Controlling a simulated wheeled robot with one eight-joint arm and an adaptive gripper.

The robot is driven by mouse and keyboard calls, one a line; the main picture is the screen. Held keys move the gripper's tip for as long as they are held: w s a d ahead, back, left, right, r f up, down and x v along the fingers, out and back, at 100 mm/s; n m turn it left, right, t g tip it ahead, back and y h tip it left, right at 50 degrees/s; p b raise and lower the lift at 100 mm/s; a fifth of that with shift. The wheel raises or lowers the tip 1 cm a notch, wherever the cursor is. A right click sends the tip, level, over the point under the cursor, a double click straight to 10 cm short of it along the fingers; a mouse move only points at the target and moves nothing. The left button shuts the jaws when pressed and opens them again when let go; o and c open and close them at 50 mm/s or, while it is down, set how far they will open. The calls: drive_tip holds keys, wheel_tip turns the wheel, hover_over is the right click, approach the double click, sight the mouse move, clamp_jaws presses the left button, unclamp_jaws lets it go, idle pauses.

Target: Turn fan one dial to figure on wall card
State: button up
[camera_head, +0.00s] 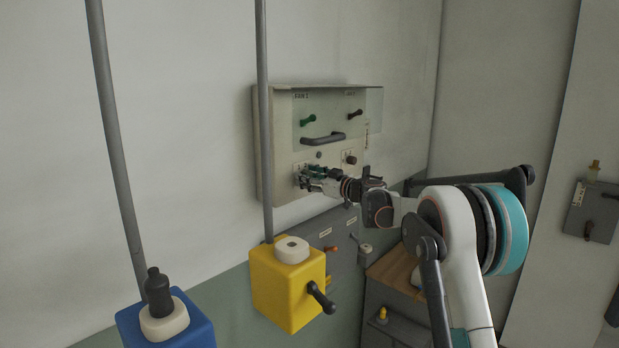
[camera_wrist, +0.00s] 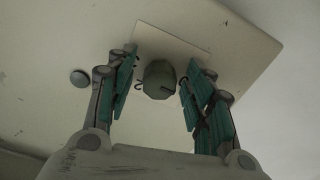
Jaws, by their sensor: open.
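A small dark faceted dial (camera_wrist: 159,79) stands out from a pale plate (camera_wrist: 200,52) in the wrist view. My gripper (camera_wrist: 161,68) is open, with one teal-padded finger on each side of the dial and gaps visible between pads and dial. In the head view my gripper (camera_head: 308,180) is at the lower left of the pale wall panel (camera_head: 273,140) and hides most of the dial there. A second dark dial (camera_head: 351,158) sits to its upper right on the same panel. I cannot identify the wall card.
The panel also carries a green lever (camera_head: 308,120), a dark lever (camera_head: 355,114) and a dark handle (camera_head: 323,139). A grey box (camera_head: 335,238) is below the panel.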

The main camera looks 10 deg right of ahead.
drive_tip(key=c, duration=1.1)
drive_tip(key=shift+o, duration=0.2)
drive_tip(key=shift+m, duration=0.3)
drive_tip(key=m+b, duration=0.3)
drive_tip(key=m, duration=0.1)
drive_tip(key=shift+f+m, duration=0.1)
drive_tip(key=shift+m, duration=0.2)
drive_tip(key=m+b, duration=0.2)
drive_tip(key=m, duration=0.4)
drive_tip(key=shift+s, duration=0.1)
drive_tip(key=shift+m, duration=0.4)
drive_tip(key=o, duration=1.1)
drive_tip(key=shift+c, duration=0.2)
